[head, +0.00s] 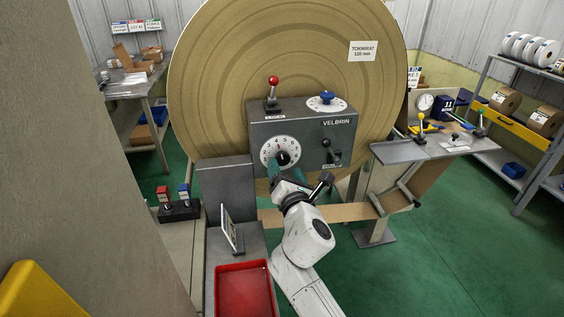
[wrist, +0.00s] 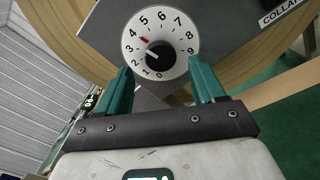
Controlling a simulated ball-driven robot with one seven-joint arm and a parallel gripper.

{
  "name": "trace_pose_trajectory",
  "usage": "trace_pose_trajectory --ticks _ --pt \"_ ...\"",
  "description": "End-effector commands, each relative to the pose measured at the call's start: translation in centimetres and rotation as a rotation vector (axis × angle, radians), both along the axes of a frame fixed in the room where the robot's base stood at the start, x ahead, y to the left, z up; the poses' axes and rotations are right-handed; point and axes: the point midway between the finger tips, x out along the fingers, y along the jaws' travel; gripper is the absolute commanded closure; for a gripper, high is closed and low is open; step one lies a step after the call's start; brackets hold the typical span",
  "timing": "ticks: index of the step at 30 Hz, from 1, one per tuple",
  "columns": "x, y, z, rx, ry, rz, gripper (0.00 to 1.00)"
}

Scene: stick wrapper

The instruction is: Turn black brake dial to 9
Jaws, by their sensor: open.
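The black brake dial (head: 283,158) is a black knob at the centre of a round white numbered plate (head: 268,144) on the grey machine panel. A small red mark (wrist: 145,40) sits near 4 on the plate. My gripper (head: 286,172) is open in front of the dial. In the wrist view its teal fingers (wrist: 160,72) are spread either side of the plate's lower part, with nothing between them; I cannot tell whether they touch the plate.
A red-knobbed lever (head: 273,90) and a blue knob on a white plate (head: 326,98) are on top of the machine. A black lever (head: 327,147) is right of the dial. A huge brown roll (head: 212,75) stands behind. A red tray (head: 243,290) is at lower left.

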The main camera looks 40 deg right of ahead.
Motion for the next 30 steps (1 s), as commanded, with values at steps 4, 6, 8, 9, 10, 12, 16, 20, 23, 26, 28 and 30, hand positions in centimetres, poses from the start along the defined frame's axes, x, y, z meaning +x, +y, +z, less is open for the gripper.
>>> trace_pose_trajectory --ticks 4,6,8,9,10,12,16,20,23,26,28,30 --pt "1.9 -1.2 0.0 0.001 -0.001 0.0 0.32" --pt "2.4 -1.6 0.0 0.001 -0.001 0.0 0.32" --pt "2.8 -1.9 0.0 0.001 -0.001 0.0 0.32" --pt "3.0 -2.0 0.0 0.001 -0.001 0.0 0.32" --pt "3.0 -2.1 0.0 0.002 -0.001 0.0 0.32" --pt "3.2 -2.2 0.0 0.002 0.0 0.001 0.32" --pt "3.2 -2.2 0.0 0.002 0.0 0.0 0.32" --pt "3.2 -2.2 0.0 0.002 0.0 0.0 0.33" --pt "3.2 -2.2 0.0 0.002 0.0 0.0 0.43" --pt "3.2 -2.2 0.0 0.003 -0.001 0.0 0.53" --pt "3.2 -2.2 0.0 0.003 -0.001 0.0 0.59" --pt "3.2 -2.2 0.0 0.003 -0.001 0.0 0.66"
